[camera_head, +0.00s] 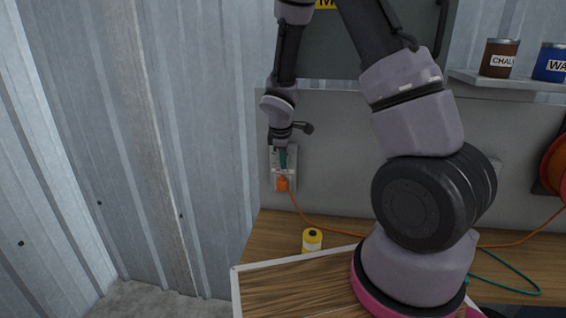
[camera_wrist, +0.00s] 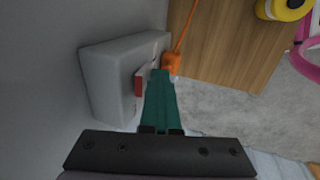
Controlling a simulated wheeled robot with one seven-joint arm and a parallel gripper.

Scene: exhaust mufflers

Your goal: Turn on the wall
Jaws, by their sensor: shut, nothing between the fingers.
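A pale grey wall socket box (camera_head: 272,175) is fixed to the grey wall panel. An orange plug (camera_head: 282,184) sits at its lower part with an orange cord running down. In the wrist view the box (camera_wrist: 108,75) shows a small red part (camera_wrist: 139,84) on its front face, likely a rocker switch. The orange plug (camera_wrist: 172,63) is just beyond my fingertips. My gripper (camera_head: 282,168) has green fingers, shut and empty, in front of the box. The fingers (camera_wrist: 160,76) lie close beside the red part; I cannot tell whether they touch the box.
A yellow spool-like object (camera_head: 312,240) stands on the wooden bench (camera_head: 258,232) below. The orange cord (camera_head: 330,229) runs along the bench to the right. A shelf (camera_head: 520,84) with a brown can (camera_head: 499,58) and a blue can (camera_head: 551,63) is at upper right. Corrugated metal wall is at left.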

